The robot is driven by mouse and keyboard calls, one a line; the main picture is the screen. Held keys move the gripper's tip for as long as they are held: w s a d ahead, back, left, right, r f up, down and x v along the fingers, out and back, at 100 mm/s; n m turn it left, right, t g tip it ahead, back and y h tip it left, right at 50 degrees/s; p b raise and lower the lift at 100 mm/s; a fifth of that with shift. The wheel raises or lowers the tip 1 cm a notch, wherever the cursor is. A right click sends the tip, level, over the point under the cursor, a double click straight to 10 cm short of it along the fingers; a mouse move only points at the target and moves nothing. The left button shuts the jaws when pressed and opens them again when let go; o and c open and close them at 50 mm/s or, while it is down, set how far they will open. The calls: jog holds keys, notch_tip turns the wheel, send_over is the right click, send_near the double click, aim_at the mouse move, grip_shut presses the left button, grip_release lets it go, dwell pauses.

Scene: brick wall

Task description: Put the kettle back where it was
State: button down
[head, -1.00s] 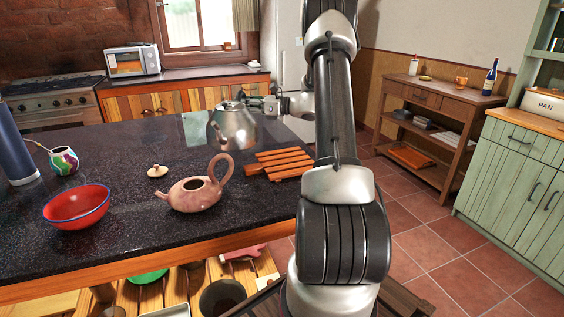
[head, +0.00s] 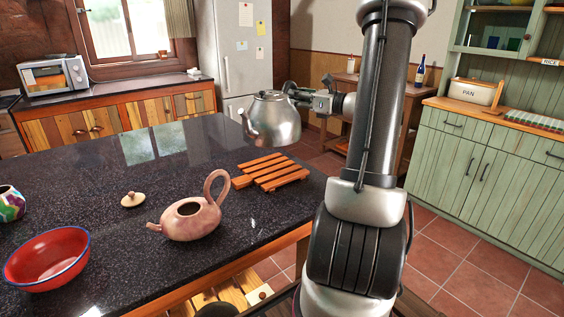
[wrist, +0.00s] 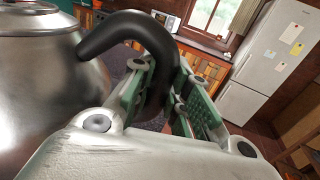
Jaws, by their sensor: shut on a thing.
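My gripper (head: 318,99) comes from the right and is shut on the kettle's black handle. In the wrist view the kettle's body (wrist: 35,85) fills the left side, and its curved black handle (wrist: 135,30) passes between the green-padded fingers of my gripper (wrist: 165,100). An orange wooden slatted trivet (head: 270,172) lies bare on the counter, below the kettle in the picture.
A pink clay teapot (head: 190,220) without its lid stands left of the trivet. Its likely lid (head: 133,200) lies nearby. A red bowl (head: 48,262) and a colourful cup (head: 10,203) are at the left. The dark counter (head: 90,170) is clear behind them.

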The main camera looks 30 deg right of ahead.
notch_tip(320, 180, down, 5)
jog(key=shift+s+d+f, duration=0.1)
jog(key=shift+f, duration=2.55)
jog(key=c, duration=1.4)
grip_release()
jog(key=shift+o, duration=0.2)
jog(key=v, duration=1.2)
